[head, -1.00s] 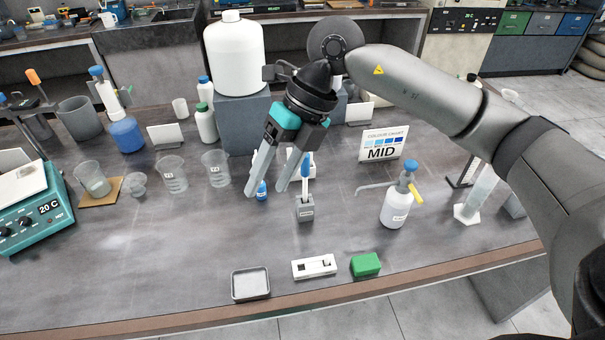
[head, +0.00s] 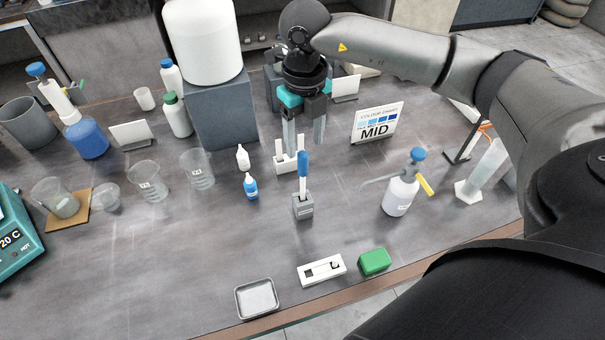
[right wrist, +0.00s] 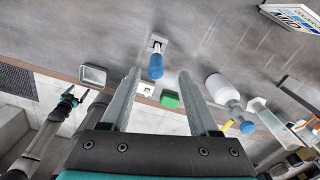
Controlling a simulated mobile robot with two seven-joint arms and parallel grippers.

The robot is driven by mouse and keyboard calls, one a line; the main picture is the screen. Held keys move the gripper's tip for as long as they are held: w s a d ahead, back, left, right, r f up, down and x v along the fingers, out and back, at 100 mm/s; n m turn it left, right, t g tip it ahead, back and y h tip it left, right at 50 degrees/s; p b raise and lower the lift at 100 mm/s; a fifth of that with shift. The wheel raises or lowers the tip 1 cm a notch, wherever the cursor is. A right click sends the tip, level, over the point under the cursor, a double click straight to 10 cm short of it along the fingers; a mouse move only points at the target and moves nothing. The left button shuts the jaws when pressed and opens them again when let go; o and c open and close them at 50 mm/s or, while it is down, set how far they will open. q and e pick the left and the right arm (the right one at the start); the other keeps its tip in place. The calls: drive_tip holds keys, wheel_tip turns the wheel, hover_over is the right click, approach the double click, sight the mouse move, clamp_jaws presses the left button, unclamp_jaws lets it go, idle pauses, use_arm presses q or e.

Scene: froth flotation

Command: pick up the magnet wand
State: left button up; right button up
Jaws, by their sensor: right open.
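The magnet wand, with its blue handle (head: 303,163), stands upright in a small grey holder (head: 303,206) on the bench. In the right wrist view the blue handle (right wrist: 156,66) lies between the lines of my right fingers, beyond them, with no visible contact. My right gripper (head: 305,140) is open and empty, pointing down, and appears behind the wand in the head view. Its spread fingers also show in the right wrist view (right wrist: 158,78). My left gripper (right wrist: 70,98) shows small at the left of the right wrist view; its jaw opening is unclear.
A wash bottle (head: 400,194) is to the right. A white slotted block (head: 321,270), green block (head: 374,262) and metal tray (head: 257,299) lie in front.

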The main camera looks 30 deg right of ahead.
sight(303, 165)
drive_tip(key=shift+f, duration=0.8)
drive_tip(key=f, duration=0.1)
drive_tip(key=f+p, duration=0.1)
drive_tip(key=f, duration=0.2)
drive_tip(key=shift+s+a+f, duration=0.2)
drive_tip(key=shift+a+f, duration=0.1)
drive_tip(key=shift+f, duration=0.3)
use_arm(q)
drive_tip(key=shift+w+r, duration=0.75)
drive_tip(key=shift+w, duration=0.15)
use_arm(e)
drive_tip(key=shift+c, duration=0.3)
use_arm(q)
drive_tip(key=shift+s, duration=0.1)
use_arm(e)
clamp_jaws()
